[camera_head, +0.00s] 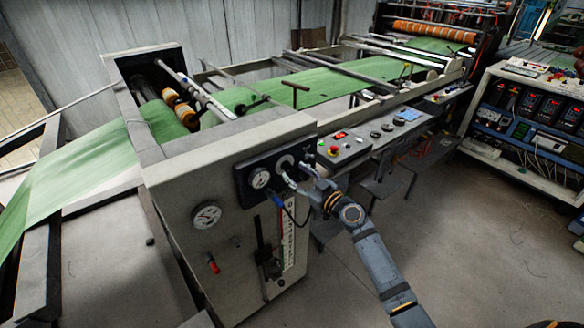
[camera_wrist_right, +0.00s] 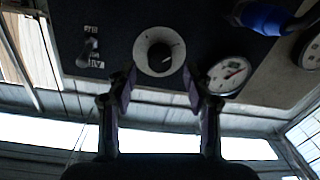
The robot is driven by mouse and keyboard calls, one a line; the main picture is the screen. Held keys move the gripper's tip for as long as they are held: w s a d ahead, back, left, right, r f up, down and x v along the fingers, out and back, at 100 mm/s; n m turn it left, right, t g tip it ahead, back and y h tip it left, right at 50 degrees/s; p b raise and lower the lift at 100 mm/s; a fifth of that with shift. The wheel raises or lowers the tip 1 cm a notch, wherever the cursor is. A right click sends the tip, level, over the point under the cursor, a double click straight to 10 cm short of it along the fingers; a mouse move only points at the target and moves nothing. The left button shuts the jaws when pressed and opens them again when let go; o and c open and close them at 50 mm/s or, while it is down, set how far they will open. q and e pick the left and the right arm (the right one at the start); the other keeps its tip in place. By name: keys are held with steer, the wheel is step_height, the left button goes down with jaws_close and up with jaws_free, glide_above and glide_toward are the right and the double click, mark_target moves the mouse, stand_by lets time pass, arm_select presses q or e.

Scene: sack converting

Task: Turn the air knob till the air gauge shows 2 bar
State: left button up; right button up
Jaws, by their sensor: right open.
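The air knob (camera_head: 285,162) is a round dark knob on a pale ring, on the black panel at the machine's near end. In the right wrist view the knob (camera_wrist_right: 159,57) shows a light pointer mark. The small white air gauge (camera_head: 260,178) sits beside it; its red needle shows in the right wrist view (camera_wrist_right: 229,75), but the scale is too small to read. My right gripper (camera_head: 294,177) is in front of the panel. In the right wrist view its fingers (camera_wrist_right: 159,80) are apart, one either side below the knob, with nothing between them. My left gripper is not in view.
A larger gauge (camera_head: 206,215) and a red-tipped lever (camera_head: 213,264) are on the machine's near face. A blue connector (camera_wrist_right: 265,18) with a cable is near the gauges. A small switch (camera_wrist_right: 88,52) is on the knob's other side.

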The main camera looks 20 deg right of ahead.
mark_target(287, 167)
steer(key=shift+x, duration=1.35)
steer(key=shift+c, duration=0.2)
jaws_close()
steer(key=shift+f, duration=0.1)
